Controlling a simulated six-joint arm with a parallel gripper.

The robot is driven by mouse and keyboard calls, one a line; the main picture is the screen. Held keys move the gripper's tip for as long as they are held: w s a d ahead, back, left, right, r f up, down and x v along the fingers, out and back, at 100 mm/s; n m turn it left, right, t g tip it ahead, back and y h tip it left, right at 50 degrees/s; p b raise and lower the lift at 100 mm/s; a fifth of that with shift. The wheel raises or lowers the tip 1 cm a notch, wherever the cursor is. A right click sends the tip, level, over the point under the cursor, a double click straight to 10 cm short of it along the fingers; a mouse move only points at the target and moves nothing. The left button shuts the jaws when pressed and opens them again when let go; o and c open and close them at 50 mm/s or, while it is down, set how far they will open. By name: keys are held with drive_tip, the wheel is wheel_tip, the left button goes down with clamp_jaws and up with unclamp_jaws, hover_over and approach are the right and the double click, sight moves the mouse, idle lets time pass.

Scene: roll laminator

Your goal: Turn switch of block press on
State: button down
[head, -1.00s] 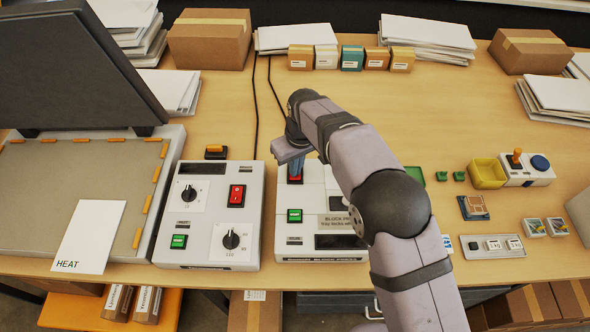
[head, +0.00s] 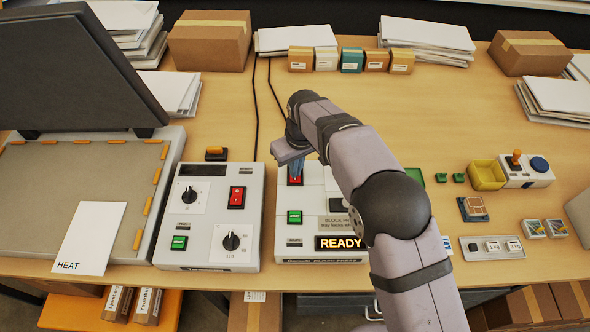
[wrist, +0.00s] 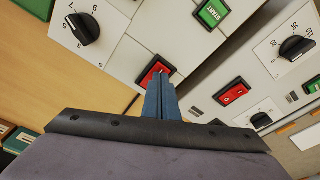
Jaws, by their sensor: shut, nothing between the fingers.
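The block press (head: 290,236) is the white control box right of the laminator's control box. Its display (head: 341,243) is lit and reads READY. Its red switch (head: 294,181) is partly covered by my gripper in the head view; it also shows in the wrist view (wrist: 153,70). My gripper (head: 295,170) is shut and empty, its blue fingers pointing down at the red switch. In the wrist view, the fingertips (wrist: 160,78) are at the switch's edge and seem to touch it. The green START button (head: 294,216) sits nearer the front of the block press.
The neighbouring control box (head: 210,250) has its own red switch (head: 236,196), green button and dials, with a dark display. A large heat press with a raised dark lid (head: 75,70) stands at left. My arm hides the right part of the block press. Bare table lies behind it.

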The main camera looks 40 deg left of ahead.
drive_tip(key=shift+r+p, duration=2)
drive_tip(key=shift+r, duration=1)
drive_tip(key=shift+w, duration=0.1)
drive_tip(key=w+d+r+m+h+b, duration=0.15)
drive_tip(key=w+d+m, duration=0.3)
drive_tip(key=d, duration=1.05)
drive_tip(key=w+d+m+b, duration=0.3)
drive_tip(key=w+d, duration=0.3)
drive_tip(key=d, duration=0.9)
drive_tip(key=s+d+f+m+b, duration=0.1)
drive_tip(key=s+d+f+m, duration=0.1)
drive_tip(key=s+d, duration=0.5)
drive_tip(key=s+d+f+m+b, duration=0.1)
drive_tip(key=s+d+f+m, duration=0.2)
drive_tip(key=d, duration=1.3)
drive_tip(key=s+m, duration=0.2)
drive_tip(key=s, duration=0.2)
drive_tip(key=shift+s+f+b, duration=0.2)
drive_tip(key=shift+s+b, duration=0.15)
drive_tip(key=shift+b, duration=0.05)
